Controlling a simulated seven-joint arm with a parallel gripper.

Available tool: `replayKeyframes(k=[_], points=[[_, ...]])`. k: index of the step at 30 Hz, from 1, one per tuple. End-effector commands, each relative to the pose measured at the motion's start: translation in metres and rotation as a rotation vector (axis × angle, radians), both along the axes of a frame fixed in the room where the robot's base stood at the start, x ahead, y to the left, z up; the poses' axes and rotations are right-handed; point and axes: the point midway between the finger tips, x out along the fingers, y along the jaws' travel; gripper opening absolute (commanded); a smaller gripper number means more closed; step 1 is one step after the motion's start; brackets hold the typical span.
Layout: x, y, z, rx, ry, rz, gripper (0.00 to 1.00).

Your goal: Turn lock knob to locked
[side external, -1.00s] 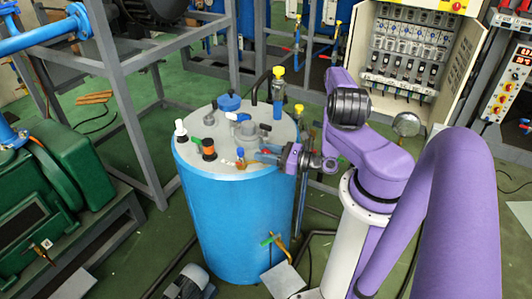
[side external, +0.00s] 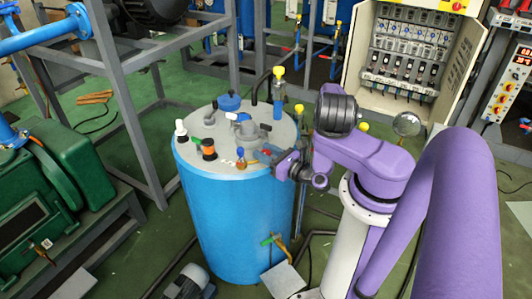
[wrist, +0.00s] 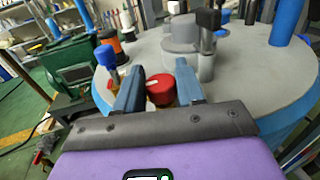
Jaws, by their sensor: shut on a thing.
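A red knob (wrist: 160,88) with a small pale mark on its top sits near the edge of the grey lid (wrist: 250,75) of a blue tank (side external: 238,225). My gripper (wrist: 159,77) has its two blue-grey fingers on either side of the knob and is shut on it. In the side external view my gripper (side external: 272,157) reaches the lid's right front edge from the right. The knob is mostly hidden there, with a bit of red showing. The lower part of the knob is hidden in the wrist view.
Close by on the lid stand a blue-capped fitting (side external: 240,156), an orange-and-black fitting (side external: 208,149) and a grey raised fitting (side external: 245,128). A yellow-topped blue post (side external: 278,90) rises behind. Green machinery (side external: 60,180) stands left. An open electrical cabinet (side external: 410,60) stands back right.

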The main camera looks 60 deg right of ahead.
Motion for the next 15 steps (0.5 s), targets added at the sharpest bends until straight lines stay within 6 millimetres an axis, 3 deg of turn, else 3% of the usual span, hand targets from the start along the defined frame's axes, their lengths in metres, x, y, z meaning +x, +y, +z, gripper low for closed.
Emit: replayKeyframes(k=[2, 3, 4, 15], points=[[-0.0001, -0.0002, 0.0002, 0.001, -0.001, -0.001, 0.08], [-0.0001, -0.0002, 0.0002, 0.001, -0.001, -0.001, 0.48], [-0.0001, -0.0002, 0.0002, 0.001, -0.001, -0.001, 0.57], [0.0000, -0.0003, 0.0000, 0.001, 0.000, 0.008, 0.57]])
